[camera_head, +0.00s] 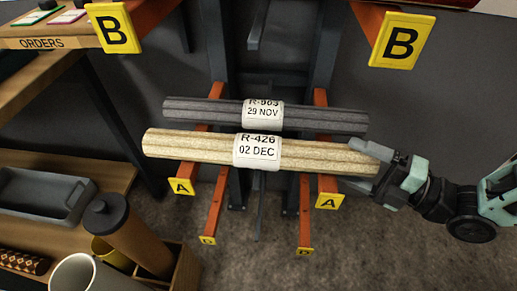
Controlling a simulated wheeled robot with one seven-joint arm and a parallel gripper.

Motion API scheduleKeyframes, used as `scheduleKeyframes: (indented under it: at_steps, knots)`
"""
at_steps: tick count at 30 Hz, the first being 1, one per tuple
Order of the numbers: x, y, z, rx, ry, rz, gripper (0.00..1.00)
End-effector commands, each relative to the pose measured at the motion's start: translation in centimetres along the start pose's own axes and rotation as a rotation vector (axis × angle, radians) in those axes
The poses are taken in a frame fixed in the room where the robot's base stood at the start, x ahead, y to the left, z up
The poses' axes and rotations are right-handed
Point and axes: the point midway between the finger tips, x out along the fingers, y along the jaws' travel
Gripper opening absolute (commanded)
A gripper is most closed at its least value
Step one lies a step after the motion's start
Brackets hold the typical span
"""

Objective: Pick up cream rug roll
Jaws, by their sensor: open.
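The cream rug roll (200,146) lies level across two orange rack arms, with a white tag reading R-426, 02 DEC (257,151) around its middle. My gripper (367,158) is at the right end of the cream roll. One finger shows over the top of that end and another part shows below and beside it. The gripper is open. Whether the fingers touch the roll cannot be told. A dark grey rug roll (205,111), tagged R-963 or similar, 29 NOV, lies just behind the cream one on the same arms.
Yellow A plates (328,201) mark the orange arm tips; lower orange arms (306,215) stand beneath. Yellow B plates (402,41) hang above. At left are a wooden bench with a grey tray (42,196), a brown capped cylinder (133,238) and an orders shelf (45,42).

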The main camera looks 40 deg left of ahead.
Motion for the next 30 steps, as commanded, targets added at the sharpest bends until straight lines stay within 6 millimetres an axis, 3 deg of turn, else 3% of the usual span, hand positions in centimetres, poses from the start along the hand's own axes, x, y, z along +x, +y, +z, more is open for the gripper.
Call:
scheduleKeyframes:
  at_steps: [4,11,20,30]
  knots:
    - [0.0,0.0,0.0,0.000,0.000,0.000,0.78]
    - [-0.1,0.0,0.0,0.000,-0.001,0.000,0.14]
    - [0.0,0.6,0.0,-0.001,0.000,0.004,0.14]
    - [-0.1,6.6,0.1,-0.005,-0.001,0.005,0.14]
